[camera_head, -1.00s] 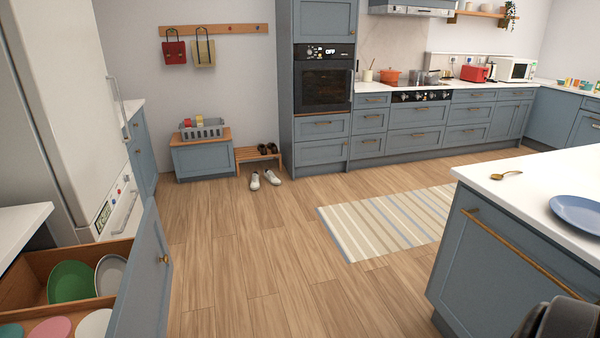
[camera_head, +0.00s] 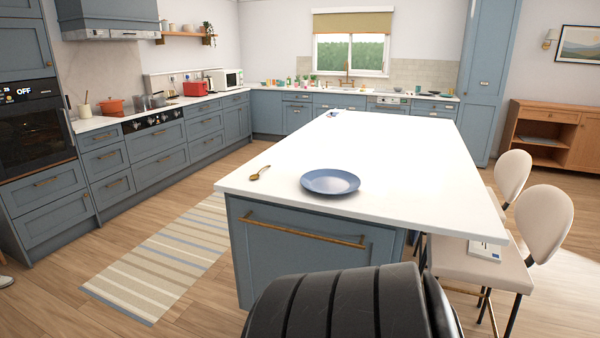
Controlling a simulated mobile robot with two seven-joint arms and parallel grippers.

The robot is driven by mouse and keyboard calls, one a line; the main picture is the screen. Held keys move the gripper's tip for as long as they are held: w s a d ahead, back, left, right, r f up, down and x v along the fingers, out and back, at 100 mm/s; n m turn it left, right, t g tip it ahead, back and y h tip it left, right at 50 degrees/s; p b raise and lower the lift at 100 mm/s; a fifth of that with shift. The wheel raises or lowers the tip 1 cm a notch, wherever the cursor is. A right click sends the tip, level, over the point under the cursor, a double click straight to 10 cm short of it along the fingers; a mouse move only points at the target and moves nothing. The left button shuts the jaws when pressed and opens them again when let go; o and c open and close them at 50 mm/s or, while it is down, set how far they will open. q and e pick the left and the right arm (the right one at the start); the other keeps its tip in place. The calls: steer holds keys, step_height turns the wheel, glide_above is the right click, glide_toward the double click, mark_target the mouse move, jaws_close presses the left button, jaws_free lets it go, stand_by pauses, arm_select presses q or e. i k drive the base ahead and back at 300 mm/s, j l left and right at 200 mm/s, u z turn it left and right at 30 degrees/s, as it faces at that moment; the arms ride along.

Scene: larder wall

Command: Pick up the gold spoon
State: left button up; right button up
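The gold spoon (camera_head: 260,173) lies on the white top of the kitchen island (camera_head: 400,153), near its front left corner. It is left of a blue plate (camera_head: 330,181) and apart from it. A dark, ribbed part of my own arm fills the bottom middle of the view, in front of the island. Neither of my grippers shows, so I cannot see their fingers.
A striped rug (camera_head: 165,255) lies on the floor left of the island. Cream chairs (camera_head: 545,222) stand along the island's right side, one with a small item on its seat.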

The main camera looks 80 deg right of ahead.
mark_target(254, 176)
steer(key=z, duration=2.3)
steer(key=i+j+z, duration=0.15)
steer(key=i, duration=0.25)
